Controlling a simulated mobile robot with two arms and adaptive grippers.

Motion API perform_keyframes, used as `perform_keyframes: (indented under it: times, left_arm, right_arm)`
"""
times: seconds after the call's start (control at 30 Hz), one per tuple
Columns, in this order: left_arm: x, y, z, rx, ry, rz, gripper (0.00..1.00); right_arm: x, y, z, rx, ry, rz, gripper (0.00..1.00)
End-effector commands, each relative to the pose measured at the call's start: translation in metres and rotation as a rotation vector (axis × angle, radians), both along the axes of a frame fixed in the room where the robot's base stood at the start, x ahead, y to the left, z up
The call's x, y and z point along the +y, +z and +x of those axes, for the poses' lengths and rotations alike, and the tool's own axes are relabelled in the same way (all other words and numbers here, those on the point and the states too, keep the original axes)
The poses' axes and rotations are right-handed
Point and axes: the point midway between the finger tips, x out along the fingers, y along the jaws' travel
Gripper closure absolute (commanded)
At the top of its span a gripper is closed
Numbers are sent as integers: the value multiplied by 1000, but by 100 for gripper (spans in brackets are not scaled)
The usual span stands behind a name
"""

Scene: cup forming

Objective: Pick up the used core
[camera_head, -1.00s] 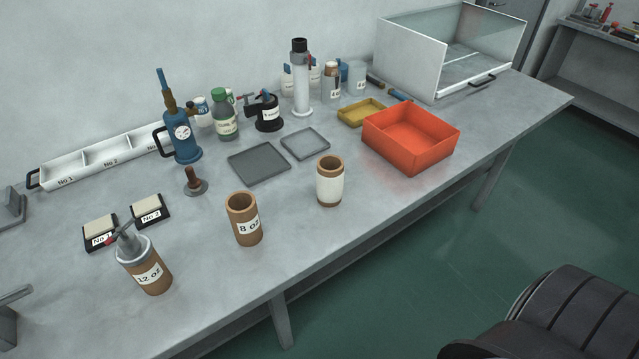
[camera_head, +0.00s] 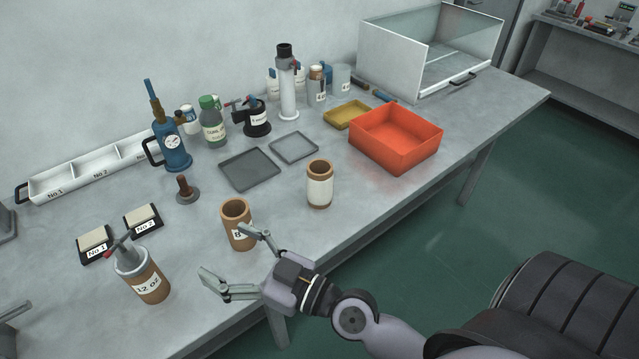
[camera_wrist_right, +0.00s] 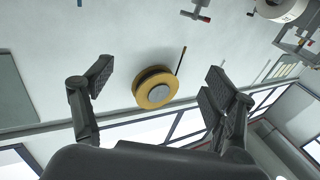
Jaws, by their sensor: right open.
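The frames do not mark which piece is the used core. A brown tube with a white band (camera_head: 319,185) stands upright on the bench in the head view. A brown hollow cylinder labelled 8 oz (camera_head: 232,212) stands to its left. A brown 12 oz cylinder (camera_head: 150,284) with a grey tool in its top stands further left. My right gripper (camera_head: 224,253) is open and empty near the bench's front edge, with one finger partly covering the 8 oz label. Its spread fingers (camera_wrist_right: 155,100) also show in the right wrist view.
An orange bin (camera_head: 395,140), a yellow tray (camera_head: 347,114) and two grey trays (camera_head: 249,170) sit further back. A blue pump-like tool (camera_head: 173,150) and bottles line the wall. A round tan object (camera_wrist_right: 154,90) shows between the fingers in the wrist view.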

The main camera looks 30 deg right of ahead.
Motion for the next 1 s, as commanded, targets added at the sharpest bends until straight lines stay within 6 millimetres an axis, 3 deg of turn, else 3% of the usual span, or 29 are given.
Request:
perform_keyframes:
  times: [0.07,0.17,0.27,0.43,0.6,0.73,1.0]
  left_arm:
    - [0,0,0,0,0,0,22]
    - [0,0,0,0,0,0,22]
    - [0,0,0,0,0,0,22]
    - [0,0,0,0,0,0,22]
    - [0,0,0,0,-1,0,22]
    - [0,1,0,0,-1,0,22]
    - [0,6,0,0,-1,0,22]
  right_arm:
    - [-24,22,15,-91,-122,78,21]
    - [-67,29,33,-134,-325,146,21]
    - [-114,13,46,-96,-550,168,21]
    - [-179,-44,49,88,-868,106,21]
    - [-208,-85,38,248,-1023,21,21]
    - [-217,-97,39,291,-1056,-4,21]
    - [-244,-105,85,289,-1059,-5,21]
